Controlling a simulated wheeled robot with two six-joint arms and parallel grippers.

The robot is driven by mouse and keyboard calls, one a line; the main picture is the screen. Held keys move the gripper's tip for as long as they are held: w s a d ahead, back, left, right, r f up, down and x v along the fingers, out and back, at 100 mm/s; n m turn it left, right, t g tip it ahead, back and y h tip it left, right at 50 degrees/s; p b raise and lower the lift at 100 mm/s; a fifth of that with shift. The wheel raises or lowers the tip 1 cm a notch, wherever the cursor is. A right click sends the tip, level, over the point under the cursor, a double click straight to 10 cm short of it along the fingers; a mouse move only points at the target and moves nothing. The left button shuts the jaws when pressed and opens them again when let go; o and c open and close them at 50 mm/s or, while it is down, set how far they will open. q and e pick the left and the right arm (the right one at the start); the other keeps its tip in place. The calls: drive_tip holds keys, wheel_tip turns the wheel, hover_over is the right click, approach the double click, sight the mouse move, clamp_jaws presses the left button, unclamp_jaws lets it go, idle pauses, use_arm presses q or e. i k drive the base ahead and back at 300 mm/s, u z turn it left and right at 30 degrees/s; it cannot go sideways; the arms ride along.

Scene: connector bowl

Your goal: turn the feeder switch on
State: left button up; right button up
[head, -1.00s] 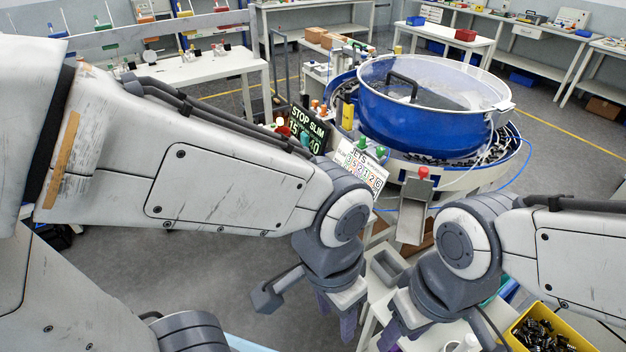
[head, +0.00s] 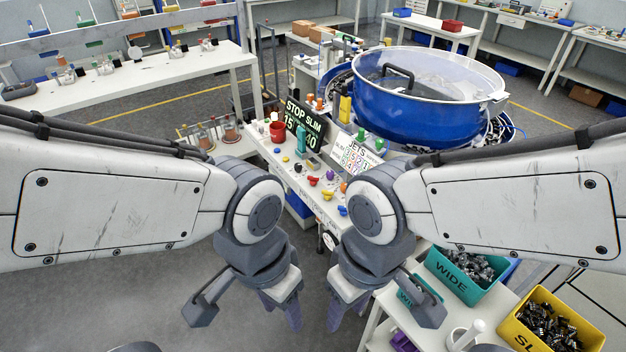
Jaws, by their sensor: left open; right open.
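The blue feeder bowl (head: 425,112) with a clear lid and black handle stands at the upper middle right. In front of it is a white control bench (head: 268,150) with several small coloured knobs and levers, including red (head: 313,181) and blue (head: 342,211) ones. I cannot tell which of them is the feeder switch. My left gripper (head: 282,312) is open, empty and pointing down, in front of the bench and nearer to me. My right gripper (head: 348,310) is also open, empty and pointing down, just to its right. Neither touches the controls.
A "STOP SLIM" display (head: 305,122) and a white number card (head: 352,158) stand on the bench, with a red cup (head: 277,132). At the lower right are a teal WIDE bin (head: 462,275) and a yellow bin (head: 545,325) of dark parts. Open floor lies at the lower left.

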sight(313, 180)
drive_tip(key=u, duration=0.55)
drive_tip(key=k, duration=0.65)
drive_tip(key=u, duration=0.85)
drive_tip(key=i, duration=1.35)
drive_tip(key=z, duration=0.9)
drive_tip(key=i, duration=0.6)
drive_tip(key=z, duration=0.6)
